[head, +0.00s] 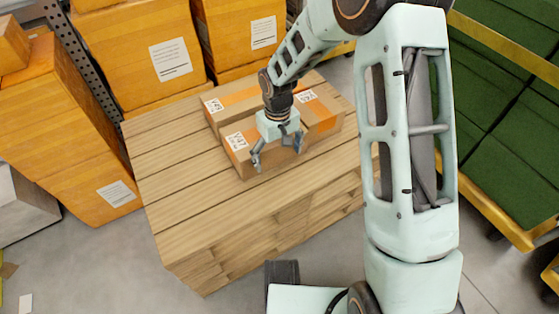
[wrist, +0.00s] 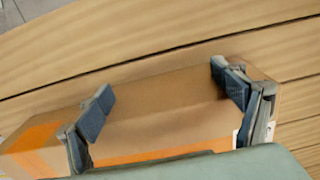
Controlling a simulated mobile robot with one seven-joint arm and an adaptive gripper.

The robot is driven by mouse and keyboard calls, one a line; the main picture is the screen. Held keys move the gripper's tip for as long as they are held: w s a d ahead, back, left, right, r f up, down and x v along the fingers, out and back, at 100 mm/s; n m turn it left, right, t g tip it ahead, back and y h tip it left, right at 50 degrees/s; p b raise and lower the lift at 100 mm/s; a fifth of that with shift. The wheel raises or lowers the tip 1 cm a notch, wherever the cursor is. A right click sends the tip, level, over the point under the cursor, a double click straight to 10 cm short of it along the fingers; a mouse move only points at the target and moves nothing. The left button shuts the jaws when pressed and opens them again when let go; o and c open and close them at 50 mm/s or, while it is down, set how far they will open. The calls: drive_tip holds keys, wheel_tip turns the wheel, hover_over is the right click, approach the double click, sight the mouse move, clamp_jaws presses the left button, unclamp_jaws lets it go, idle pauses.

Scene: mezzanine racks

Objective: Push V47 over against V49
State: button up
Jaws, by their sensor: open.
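Three cardboard boxes sit close together on a wooden-plank platform (head: 175,165). In the wrist view the spread fingers (wrist: 165,97) overlap V47 (wrist: 165,120); contact is unclear. My arm hides part of the boxes.
Orange cartons (head: 150,50) stand behind and left of the platform. Green bins on a yellow-edged rack (head: 500,120) stand at the right. The platform top is bare in front and to the left of the boxes.

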drive_tip(key=shift+w+a, duration=0.7)
drive_tip(key=shift+w, duration=0.35)
idle(1.0)
drive_tip(key=shift+s+d, duration=0.45)
drive_tip(key=shift+s, duration=0.2)
drive_tip(key=shift+s+d, duration=0.4)
drive_tip(key=shift+s, duration=0.2)
wheel_tip(320, 180, up, 13)
drive_tip(key=p, duration=1)
